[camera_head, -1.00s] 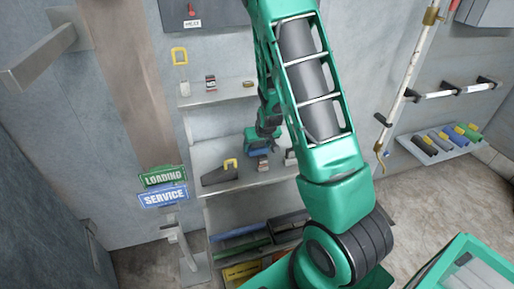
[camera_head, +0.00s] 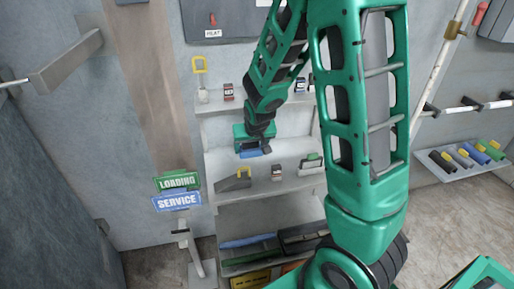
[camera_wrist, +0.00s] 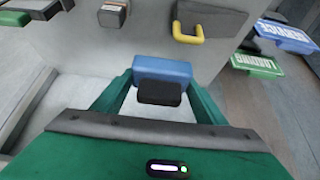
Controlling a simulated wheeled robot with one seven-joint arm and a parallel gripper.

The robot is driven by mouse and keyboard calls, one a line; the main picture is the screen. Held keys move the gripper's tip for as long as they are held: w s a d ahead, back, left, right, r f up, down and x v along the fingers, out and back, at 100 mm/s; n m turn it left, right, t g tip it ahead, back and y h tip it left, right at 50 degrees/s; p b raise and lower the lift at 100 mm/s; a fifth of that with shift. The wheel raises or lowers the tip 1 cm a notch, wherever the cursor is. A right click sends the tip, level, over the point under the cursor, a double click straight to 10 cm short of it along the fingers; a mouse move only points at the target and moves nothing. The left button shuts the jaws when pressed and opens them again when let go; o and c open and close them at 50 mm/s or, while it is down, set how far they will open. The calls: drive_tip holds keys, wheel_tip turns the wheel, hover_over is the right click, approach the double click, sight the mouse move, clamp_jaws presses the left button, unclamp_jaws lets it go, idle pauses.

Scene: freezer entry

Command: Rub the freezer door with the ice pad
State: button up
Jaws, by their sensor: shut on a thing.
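The ice pad, a blue block with a black grip, is between my gripper's fingers in the wrist view (camera_wrist: 162,70). The blue pad (camera_head: 250,153) also shows below my gripper (camera_head: 254,146) in the head view. My gripper is shut on it and holds it above the middle shelf, apart from the things there. A dark grey panel (camera_head: 50,190) stands at the left of the head view, and a grey surface with a thick bar (camera_head: 66,62) is above it. I cannot tell for sure which is the freezer door.
The shelf rack (camera_head: 300,183) bears a yellow-handled scraper (camera_head: 240,180) and small blocks. LOADING (camera_head: 177,181) and SERVICE (camera_head: 177,201) signs stand left of it. A wall tray (camera_head: 450,172) of coloured tools is at right. Floor shows at lower right.

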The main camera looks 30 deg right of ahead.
drive_tip(key=shift+a+r, duration=0.1)
drive_tip(key=shift+a, duration=0.1)
drive_tip(key=shift+o, duration=1)
drive_tip(key=shift+c, duration=0.4)
drive_tip(key=w+a+f+n+y, duration=0.1)
drive_tip(key=w+a+f+n, duration=0.2)
drive_tip(key=w+a, duration=0.1)
drive_tip(key=shift+w+a+f+y, duration=0.3)
drive_tip(key=shift+w+f, duration=0.1)
drive_tip(key=shift+w, duration=0.4)
drive_tip(key=shift+s+a, duration=0.1)
drive_tip(key=shift+a, duration=0.05)
